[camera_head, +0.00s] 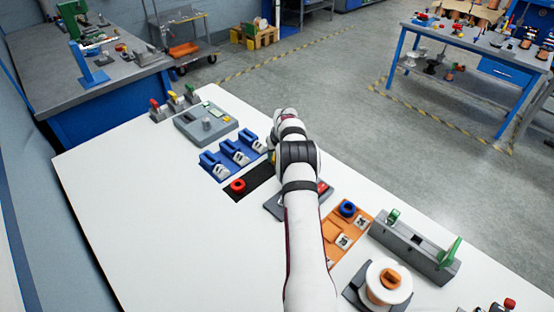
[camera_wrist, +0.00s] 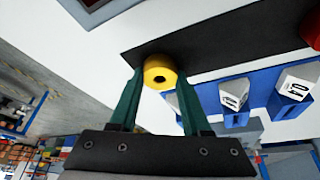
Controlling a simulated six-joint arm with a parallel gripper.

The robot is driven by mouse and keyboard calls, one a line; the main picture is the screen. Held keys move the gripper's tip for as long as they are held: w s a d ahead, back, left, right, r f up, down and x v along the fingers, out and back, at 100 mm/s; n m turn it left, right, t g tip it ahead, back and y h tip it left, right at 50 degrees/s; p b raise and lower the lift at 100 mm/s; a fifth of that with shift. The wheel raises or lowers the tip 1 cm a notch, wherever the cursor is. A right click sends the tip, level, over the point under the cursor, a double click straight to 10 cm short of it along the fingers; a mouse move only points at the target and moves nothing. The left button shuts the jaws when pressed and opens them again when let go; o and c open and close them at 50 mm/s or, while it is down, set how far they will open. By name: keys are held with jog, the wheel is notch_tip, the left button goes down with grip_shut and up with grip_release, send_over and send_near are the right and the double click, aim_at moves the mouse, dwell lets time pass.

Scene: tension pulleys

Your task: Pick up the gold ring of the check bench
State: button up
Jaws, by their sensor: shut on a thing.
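The gold ring (camera_wrist: 160,72) is a short yellow cylinder with a hole, seen between the two green fingers of my gripper (camera_wrist: 160,80) in the wrist view. The fingers are shut on its sides near their tips. The ring shows against the edge of a black mat (camera_wrist: 225,35); whether it still touches the mat cannot be told. In the head view my arm covers most of the gripper and the ring. The black mat (camera_head: 262,179) there carries a red ring (camera_head: 238,185) at its left end.
Blue holders with silver blocks (camera_head: 235,152) stand just behind the mat. A grey device with a knob (camera_head: 206,124) is beyond them. To the right are an orange tray (camera_head: 332,242), a grey fixture (camera_head: 415,245) and a white spool (camera_head: 398,278). The white table's left side is clear.

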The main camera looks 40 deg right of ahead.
grip_shut()
jog(key=shift+r, duration=0.25)
notch_tip(320, 180, up, 4)
jog(key=s+d+r, duration=0.3)
jog(key=s+r, duration=0.3)
jog(key=s, duration=0.5)
jog(key=shift+d+r, duration=0.25)
jog(key=shift+d, duration=0.05)
jog(key=shift+r, duration=2.55)
